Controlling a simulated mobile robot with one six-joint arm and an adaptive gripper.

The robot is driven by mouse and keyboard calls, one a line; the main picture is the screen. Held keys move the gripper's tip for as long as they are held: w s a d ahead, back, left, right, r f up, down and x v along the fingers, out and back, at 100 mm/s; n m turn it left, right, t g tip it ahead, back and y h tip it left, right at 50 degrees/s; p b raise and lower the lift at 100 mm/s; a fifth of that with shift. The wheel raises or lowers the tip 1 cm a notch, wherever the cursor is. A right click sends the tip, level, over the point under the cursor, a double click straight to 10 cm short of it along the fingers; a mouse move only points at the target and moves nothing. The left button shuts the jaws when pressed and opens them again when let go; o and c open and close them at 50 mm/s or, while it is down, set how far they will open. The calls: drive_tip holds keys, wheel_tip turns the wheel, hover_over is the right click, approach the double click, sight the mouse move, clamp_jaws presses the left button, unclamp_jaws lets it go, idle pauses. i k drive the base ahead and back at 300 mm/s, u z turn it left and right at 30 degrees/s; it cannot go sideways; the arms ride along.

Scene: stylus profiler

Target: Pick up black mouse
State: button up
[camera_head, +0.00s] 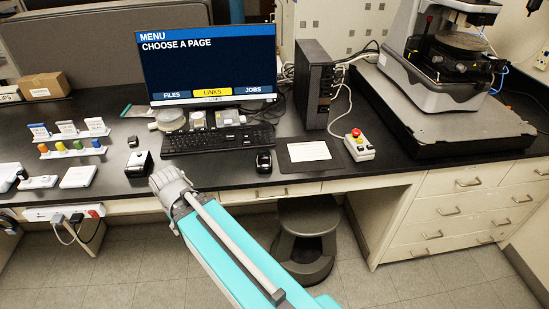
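The black mouse (264,161) lies on the black bench top, near its front edge. It is just right of the black keyboard (218,139) and left of a dark pad with a white card. Nothing covers it. My teal and grey arm reaches up from the bottom of the view and ends in a grey ribbed joint, left of and below the mouse and apart from it. I cannot make out the fingers of my gripper in this view.
A monitor (207,66) stands behind the keyboard. A dark computer tower (314,84) and a control box with a red button (359,145) are to the right. A small black-and-white device (138,164) sits at the left front edge. A grey stool (307,238) stands under the bench.

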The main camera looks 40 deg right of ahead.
sight(263, 162)
drive_tip(key=z, duration=1.55)
drive_tip(key=k, duration=0.95)
drive_tip(key=u, duration=0.35)
drive_tip(key=i, duration=0.5)
